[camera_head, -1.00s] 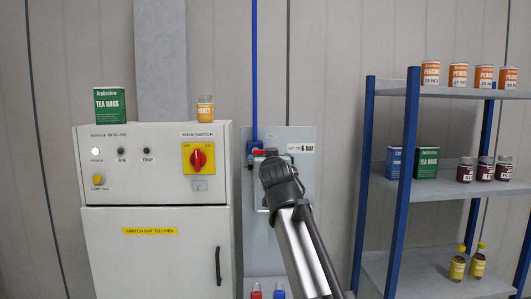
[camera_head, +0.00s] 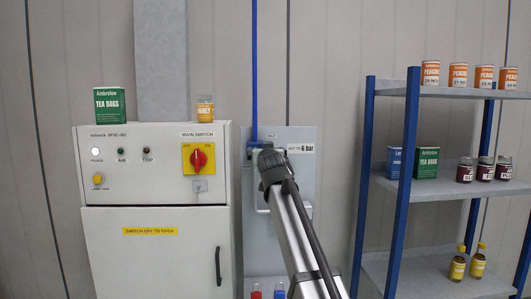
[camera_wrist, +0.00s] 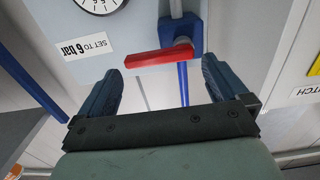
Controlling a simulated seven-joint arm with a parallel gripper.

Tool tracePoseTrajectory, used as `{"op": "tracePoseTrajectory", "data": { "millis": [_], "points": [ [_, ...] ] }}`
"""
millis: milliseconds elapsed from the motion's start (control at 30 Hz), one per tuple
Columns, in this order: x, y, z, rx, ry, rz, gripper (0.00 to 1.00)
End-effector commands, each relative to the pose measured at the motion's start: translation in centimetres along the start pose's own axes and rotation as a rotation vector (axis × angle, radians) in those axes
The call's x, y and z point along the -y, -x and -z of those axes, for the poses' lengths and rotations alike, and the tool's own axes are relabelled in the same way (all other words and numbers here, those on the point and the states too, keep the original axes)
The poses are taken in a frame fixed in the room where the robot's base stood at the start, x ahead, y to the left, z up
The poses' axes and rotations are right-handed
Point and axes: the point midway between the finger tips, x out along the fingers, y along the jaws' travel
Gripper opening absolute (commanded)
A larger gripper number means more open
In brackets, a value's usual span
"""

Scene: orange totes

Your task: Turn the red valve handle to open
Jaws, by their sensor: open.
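The red valve handle (camera_wrist: 158,57) shows in the wrist view as a short bar lying crosswise, its right end at a blue valve body (camera_wrist: 184,28). My gripper (camera_wrist: 160,73) is open and empty, its two dark blue fingers spread below the handle in the picture. The handle appears just past the fingertips, with a gap, and no contact is visible. In the head view my gripper (camera_head: 268,160) is in front of the grey valve panel (camera_head: 302,190), and my arm hides the handle there.
A grey cabinet (camera_head: 155,245) with a red main switch (camera_head: 198,158) stands close on the left. A blue-framed shelf (camera_head: 400,190) with cans and jars stands on the right. A gauge (camera_wrist: 100,3) and a "SET TO 6 bar" label (camera_wrist: 85,45) are beside the valve.

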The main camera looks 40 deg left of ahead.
Motion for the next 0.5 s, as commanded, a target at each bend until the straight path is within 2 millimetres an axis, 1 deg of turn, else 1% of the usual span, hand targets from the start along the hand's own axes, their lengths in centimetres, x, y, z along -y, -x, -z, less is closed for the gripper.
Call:
{"op": "tracePoseTrajectory", "data": {
  "millis": [33,133,233,467,500],
  "points": [
    [0.0,-0.9,0.1,0.001,0.0,0.0,1.0],
    [0.0,-1.7,0.0,0.001,0.0,0.0,1.0],
    [0.0,-1.9,0.0,0.001,0.0,0.0,1.0],
    [0.0,-1.9,-0.1,0.0,0.0,0.0,1.0],
    [0.0,-1.9,-0.1,0.0,0.0,0.0,0.96]
  ]
}}
